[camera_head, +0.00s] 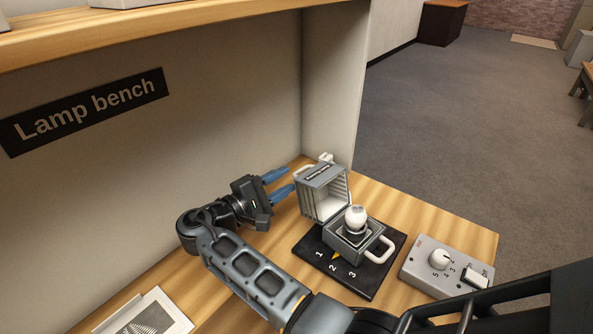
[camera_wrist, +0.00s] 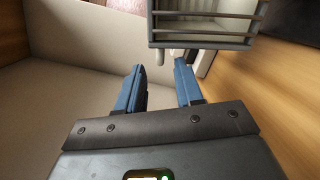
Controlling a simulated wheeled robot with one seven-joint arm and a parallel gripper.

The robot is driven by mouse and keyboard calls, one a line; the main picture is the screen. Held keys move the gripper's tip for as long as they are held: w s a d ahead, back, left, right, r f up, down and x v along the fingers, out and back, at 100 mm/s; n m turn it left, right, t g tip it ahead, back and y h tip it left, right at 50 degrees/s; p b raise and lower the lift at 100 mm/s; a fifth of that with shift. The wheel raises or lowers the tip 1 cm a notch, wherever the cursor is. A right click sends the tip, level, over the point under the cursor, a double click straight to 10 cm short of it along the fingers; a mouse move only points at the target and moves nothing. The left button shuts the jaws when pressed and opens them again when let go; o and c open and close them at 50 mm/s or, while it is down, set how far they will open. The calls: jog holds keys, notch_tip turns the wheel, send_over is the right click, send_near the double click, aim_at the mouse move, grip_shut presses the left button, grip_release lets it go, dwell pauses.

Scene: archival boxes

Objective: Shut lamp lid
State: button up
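The lamp lid (camera_head: 322,193) is a grey box-shaped cover with ribbed sides, standing open at the back of the lamp base. The grey lamp base (camera_head: 345,243) holds a white bulb (camera_head: 356,217) and has a white loop handle (camera_head: 381,250) on its right. It sits on a black plate marked 1, 2, 3. My gripper (camera_head: 281,183) is open and empty, just left of the lid and apart from it. In the wrist view, the blue fingers (camera_wrist: 160,88) are spread, with the lid (camera_wrist: 205,22) beyond them at the top.
The black plate (camera_head: 310,251) lies on the wooden bench (camera_head: 440,216). A grey control box (camera_head: 446,267) with a knob and a switch stands to the right. A framed picture (camera_head: 150,315) lies at the front left. The bench's back and side panels rise close behind my gripper and the lid.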

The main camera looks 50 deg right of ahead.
aim_at(299, 170)
jog(key=shift+s+d+p, duration=0.2)
jog(key=shift+d+p, duration=0.05)
jog(key=shift+d, duration=1.3)
jog(key=shift+s+d+p, duration=0.15)
jog(key=shift+d+p, duration=0.1)
jog(key=shift+d, duration=1.25)
grip_shut()
